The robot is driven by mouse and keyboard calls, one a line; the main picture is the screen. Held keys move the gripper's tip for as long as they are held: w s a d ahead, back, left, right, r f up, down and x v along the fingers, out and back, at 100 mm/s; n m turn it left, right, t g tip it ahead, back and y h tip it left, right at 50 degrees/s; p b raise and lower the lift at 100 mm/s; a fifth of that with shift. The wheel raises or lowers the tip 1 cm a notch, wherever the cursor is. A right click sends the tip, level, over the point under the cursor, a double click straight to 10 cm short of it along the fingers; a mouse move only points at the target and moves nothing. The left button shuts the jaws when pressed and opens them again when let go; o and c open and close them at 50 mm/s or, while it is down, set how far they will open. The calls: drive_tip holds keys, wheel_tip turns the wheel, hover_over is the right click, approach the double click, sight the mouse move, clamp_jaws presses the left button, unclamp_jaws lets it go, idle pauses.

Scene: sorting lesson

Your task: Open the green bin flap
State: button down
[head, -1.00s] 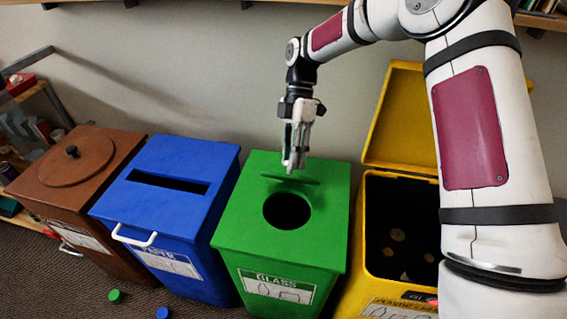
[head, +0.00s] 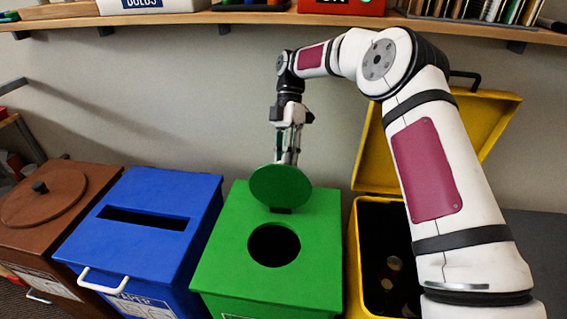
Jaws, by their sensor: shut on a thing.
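The green bin (head: 318,245) stands in the middle of the head view. The round hole (head: 274,246) in its top is uncovered. Its round green flap (head: 281,186) is tilted up at the back of the hole, with its disc face showing. My gripper (head: 289,157) is above and behind the flap, pointing down, and is shut on it. The flap hides the fingertips, so the exact contact does not show.
A blue bin (head: 185,225) with a slot and white handle stands to the left, beyond it a brown lidded bin (head: 75,198). A yellow bin (head: 353,265) with its lid up stands to the right, partly behind my arm. A loaded shelf (head: 190,19) runs above.

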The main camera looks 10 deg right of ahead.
drive_tip(key=shift+a+f, duration=0.1)
drive_tip(key=shift+f, duration=0.75)
drive_tip(key=c, duration=1.2)
unclamp_jaws()
drive_tip(key=shift+c, duration=0.2)
